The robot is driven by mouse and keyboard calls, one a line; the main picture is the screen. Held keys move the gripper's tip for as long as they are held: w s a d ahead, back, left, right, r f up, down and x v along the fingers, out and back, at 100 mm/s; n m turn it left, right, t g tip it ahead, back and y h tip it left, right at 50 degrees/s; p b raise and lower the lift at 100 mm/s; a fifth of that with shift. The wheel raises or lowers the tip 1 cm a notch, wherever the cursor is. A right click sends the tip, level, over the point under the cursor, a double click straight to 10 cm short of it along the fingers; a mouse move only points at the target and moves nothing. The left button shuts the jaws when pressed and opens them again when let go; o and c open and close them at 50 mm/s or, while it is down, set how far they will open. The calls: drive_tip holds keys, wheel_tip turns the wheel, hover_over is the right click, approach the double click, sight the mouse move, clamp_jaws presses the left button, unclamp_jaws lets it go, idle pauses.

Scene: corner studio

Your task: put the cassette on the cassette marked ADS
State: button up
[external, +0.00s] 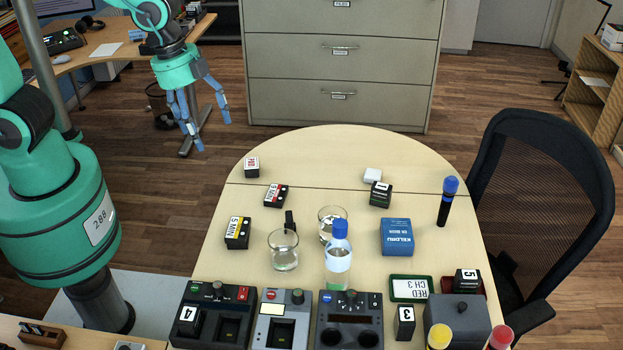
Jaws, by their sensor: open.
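Several small dark cassettes with labels stand on the table. One with a white label and red marking (252,168) is at the far left. A second with a red-and-white label (276,196) lies just in front of it. A third with a yellow label (237,233) is nearer on the left. The lettering is too small for me to tell surely which is marked ADS. A dark cassette marked 1 (380,195) stands right of centre. My gripper (213,136) is open and empty, in the air beyond the table's left edge, apart from all cassettes.
Glasses (283,250) and a blue-capped bottle (338,262) stand mid-table. A blue box (396,237) and a dark marker (446,204) are at right. Dark devices (350,321) line the front. The table's (320,150) far end is clear.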

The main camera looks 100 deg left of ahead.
drive_tip(key=s+d+r+n+t, duration=0.3)
drive_tip(key=s+r+n, duration=0.7)
drive_tip(key=s+r, duration=0.5)
wheel_tip(320, 180, up, 3)
drive_tip(key=shift+s+d+f, duration=0.1)
drive_tip(key=shift+s+d, duration=0.1)
drive_tip(key=shift+d, duration=0.45)
